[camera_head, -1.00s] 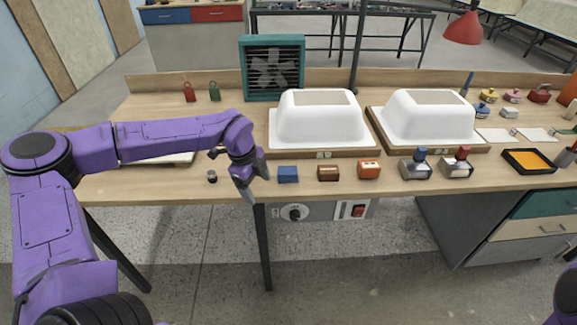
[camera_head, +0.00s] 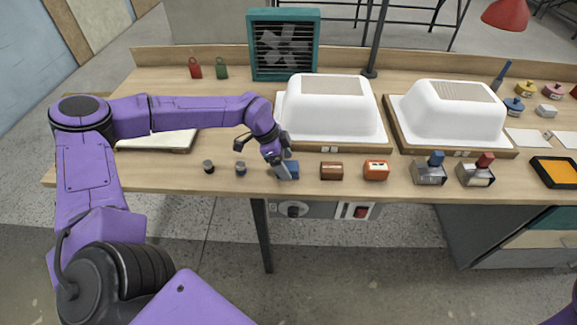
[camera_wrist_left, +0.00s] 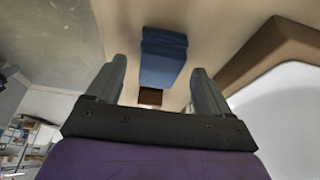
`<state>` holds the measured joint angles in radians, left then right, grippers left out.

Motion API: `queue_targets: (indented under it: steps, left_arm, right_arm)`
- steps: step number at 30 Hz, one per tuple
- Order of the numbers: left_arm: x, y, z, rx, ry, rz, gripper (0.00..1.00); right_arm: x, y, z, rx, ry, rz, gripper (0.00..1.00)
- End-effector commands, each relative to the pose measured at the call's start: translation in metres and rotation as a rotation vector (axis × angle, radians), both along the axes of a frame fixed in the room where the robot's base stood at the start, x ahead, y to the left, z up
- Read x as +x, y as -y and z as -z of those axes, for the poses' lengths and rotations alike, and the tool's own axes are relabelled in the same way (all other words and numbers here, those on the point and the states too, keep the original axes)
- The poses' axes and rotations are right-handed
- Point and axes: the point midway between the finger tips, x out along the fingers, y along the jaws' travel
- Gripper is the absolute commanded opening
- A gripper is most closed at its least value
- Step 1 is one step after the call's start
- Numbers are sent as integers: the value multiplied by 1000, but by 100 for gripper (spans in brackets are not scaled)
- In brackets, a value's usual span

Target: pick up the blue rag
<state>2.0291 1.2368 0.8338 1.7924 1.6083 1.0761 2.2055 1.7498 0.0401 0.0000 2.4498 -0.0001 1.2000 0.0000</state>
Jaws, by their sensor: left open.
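The blue rag (camera_head: 292,169) is a small folded block lying on the wooden bench, in front of the left white tub shell. In the left wrist view the blue rag (camera_wrist_left: 162,58) shows ahead of and between the two fingers. My left gripper (camera_head: 284,172) is at the rag's left side in the head view and partly covers it. In the left wrist view the left gripper (camera_wrist_left: 160,88) is open, with nothing between its fingertips that I can see it holding. Whether a finger touches the rag I cannot tell. My right gripper is not in view.
A brown block (camera_head: 332,171) and an orange block (camera_head: 376,170) lie right of the rag.

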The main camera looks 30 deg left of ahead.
Motion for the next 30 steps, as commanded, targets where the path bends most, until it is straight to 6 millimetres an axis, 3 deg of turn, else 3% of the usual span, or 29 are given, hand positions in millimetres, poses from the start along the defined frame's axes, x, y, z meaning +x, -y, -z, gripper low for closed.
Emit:
queue_targets:
  steps: [4, 11, 16, 26, 30]
  left_arm:
    - [4, 7, 17, 1, -1, 2, 81]
    - [6, 9, 19, 0, 2, 4, 81]
    - [6, 9, 19, 1, 1, 4, 26]
    - [6, 8, 17, 0, 3, 3, 25]
    - [7, 9, 2, -1, 6, 3, 25]
  right_arm:
    - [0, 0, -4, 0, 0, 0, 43]
    - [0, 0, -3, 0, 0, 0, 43]
    - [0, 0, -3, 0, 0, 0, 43]
    - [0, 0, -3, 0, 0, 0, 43]
    - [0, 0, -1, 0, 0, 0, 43]
